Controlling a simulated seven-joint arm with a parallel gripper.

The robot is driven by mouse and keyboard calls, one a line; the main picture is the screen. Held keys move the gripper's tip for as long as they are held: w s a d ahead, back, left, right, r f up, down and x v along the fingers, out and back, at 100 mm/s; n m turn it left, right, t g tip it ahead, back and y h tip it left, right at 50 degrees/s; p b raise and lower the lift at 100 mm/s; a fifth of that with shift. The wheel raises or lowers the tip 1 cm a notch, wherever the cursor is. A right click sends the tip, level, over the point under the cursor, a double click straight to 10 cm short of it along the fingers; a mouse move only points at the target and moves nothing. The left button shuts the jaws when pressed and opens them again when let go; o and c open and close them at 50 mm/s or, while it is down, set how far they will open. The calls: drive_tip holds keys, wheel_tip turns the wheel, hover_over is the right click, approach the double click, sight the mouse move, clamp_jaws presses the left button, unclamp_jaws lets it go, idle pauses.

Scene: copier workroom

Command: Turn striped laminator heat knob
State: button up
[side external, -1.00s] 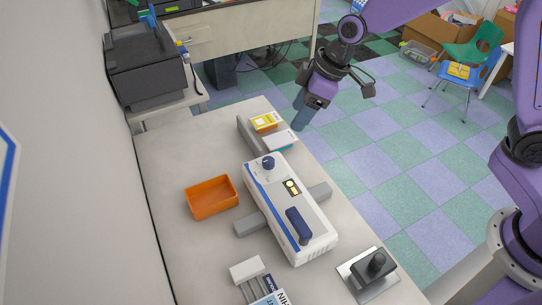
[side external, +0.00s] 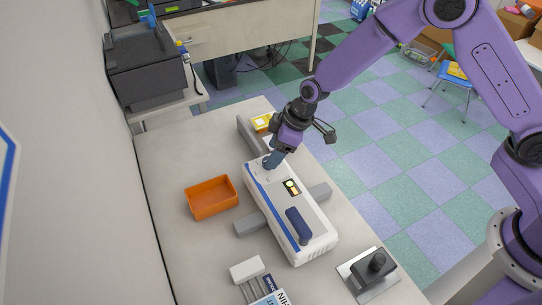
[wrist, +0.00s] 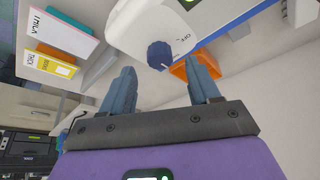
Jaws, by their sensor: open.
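The white laminator (side external: 309,221) with a blue stripe lies on the table. It has a dark lever handle (side external: 299,226) and a small panel with a lit yellow light (side external: 291,184). Its dark blue heat knob (wrist: 160,55) shows in the wrist view, beside an "OFF" marking. My gripper (side external: 270,161) is over the knob end of the laminator. In the wrist view my gripper (wrist: 162,70) is open, with the knob between the fingertip directions. I cannot tell whether the fingers touch it.
An orange tray (side external: 213,211) stands left of the laminator. Card packs (side external: 262,122) are by the far end, close to my gripper. A black stamp-like device (side external: 374,267) sits on a plate at the near right. Grey bars (side external: 319,191) stick out beside the laminator.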

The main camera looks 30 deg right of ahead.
drive_tip(key=shift+x, duration=1.55)
drive_tip(key=c, duration=1)
drive_tip(key=shift+c, duration=0.2)
drive_tip(key=shift+m+t+h, duration=0.3)
drive_tip(key=shift+m+h, duration=0.1)
drive_tip(key=shift+m, duration=0.8)
drive_tip(key=shift+w+m+t, duration=0.15)
drive_tip(key=shift+m+t, duration=0.15)
drive_tip(key=shift+m, duration=0.8)
